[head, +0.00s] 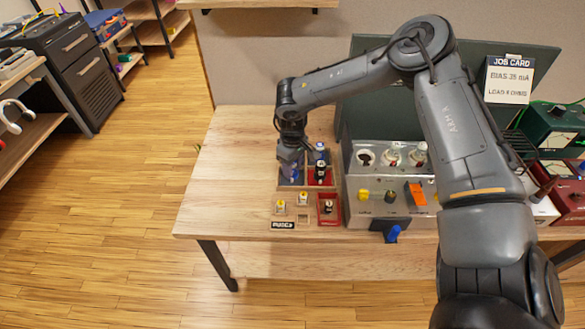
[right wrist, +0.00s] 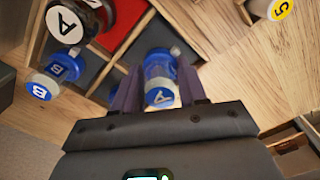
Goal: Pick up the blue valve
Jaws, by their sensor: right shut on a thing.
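My right gripper (head: 289,163) reaches down over the left side of a compartmented wooden tray on the bench. In the right wrist view its two fingers (right wrist: 158,92) are shut on a blue valve (right wrist: 160,72), a clear-bodied tube with a blue cap marked "A". The valve is upright between the fingers, over a dark compartment of the tray (right wrist: 100,66). I cannot tell whether its base still touches the tray. In the head view the gripper mostly hides it. My left gripper is not in view.
A metal amplifier chassis (head: 365,208) stands right. The bench's left side is clear.

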